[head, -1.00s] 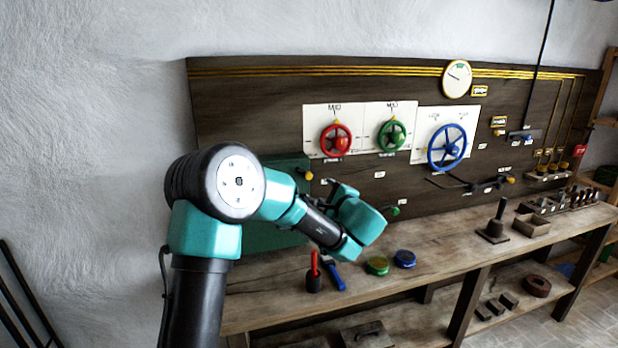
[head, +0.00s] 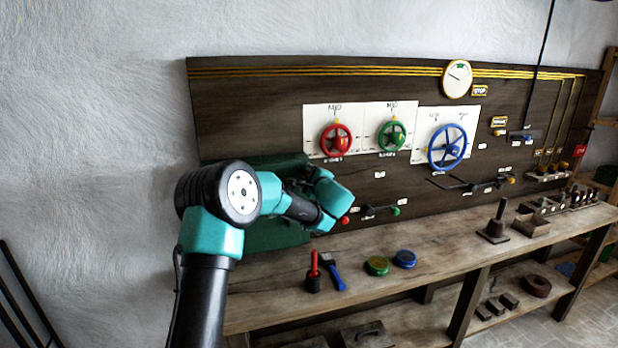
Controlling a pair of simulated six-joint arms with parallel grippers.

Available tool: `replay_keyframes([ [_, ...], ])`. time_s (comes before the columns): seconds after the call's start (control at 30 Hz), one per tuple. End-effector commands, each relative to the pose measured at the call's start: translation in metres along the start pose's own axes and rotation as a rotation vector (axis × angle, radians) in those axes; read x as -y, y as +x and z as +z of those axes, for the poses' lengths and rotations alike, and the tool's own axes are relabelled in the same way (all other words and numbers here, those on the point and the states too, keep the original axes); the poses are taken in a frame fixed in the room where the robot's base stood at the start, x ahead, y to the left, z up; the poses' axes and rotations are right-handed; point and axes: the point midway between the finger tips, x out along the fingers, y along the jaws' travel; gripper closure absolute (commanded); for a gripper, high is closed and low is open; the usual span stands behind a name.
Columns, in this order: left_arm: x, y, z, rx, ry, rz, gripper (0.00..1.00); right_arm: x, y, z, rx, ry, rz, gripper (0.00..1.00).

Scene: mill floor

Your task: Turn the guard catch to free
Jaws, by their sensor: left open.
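The green guard box (head: 275,236) is fixed to the lower left of the dark board, largely behind my left arm. The guard catch, with its yellow knob, is on the box's right edge and is now hidden behind my left gripper; I cannot tell its setting. My left gripper (head: 297,181) is open, its dark fingers pointing left at the box's upper right edge. I cannot tell whether they touch the catch. My right gripper is not in view.
A red wheel (head: 336,140), green wheel (head: 392,135) and blue wheel (head: 447,147) sit above right. A lever with a green knob (head: 395,211) is right of my wrist. On the bench (head: 450,246) lie a brush (head: 332,272), a green tin (head: 377,265) and a blue tin (head: 404,258).

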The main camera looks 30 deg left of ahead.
Motion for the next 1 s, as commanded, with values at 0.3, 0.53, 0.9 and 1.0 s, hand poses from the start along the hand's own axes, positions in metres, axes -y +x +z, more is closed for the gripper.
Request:
replay_keyframes([
  [0.3, -0.0001, 0.0000, 0.0000, 0.000, 0.000, 0.000, 0.55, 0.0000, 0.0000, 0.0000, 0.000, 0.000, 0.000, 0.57],
  [0.53, -0.0001, 0.0000, 0.0001, 0.000, 0.000, 0.000, 0.77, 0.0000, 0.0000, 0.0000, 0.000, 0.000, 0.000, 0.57],
  [0.9, -0.0003, -0.0001, 0.0000, 0.000, 0.006, 0.000, 0.94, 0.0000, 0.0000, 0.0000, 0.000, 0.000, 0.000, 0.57],
  [1.0, -0.0004, 0.0000, 0.0000, 0.001, 0.021, -0.002, 0.94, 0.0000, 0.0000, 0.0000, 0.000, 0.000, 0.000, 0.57],
])
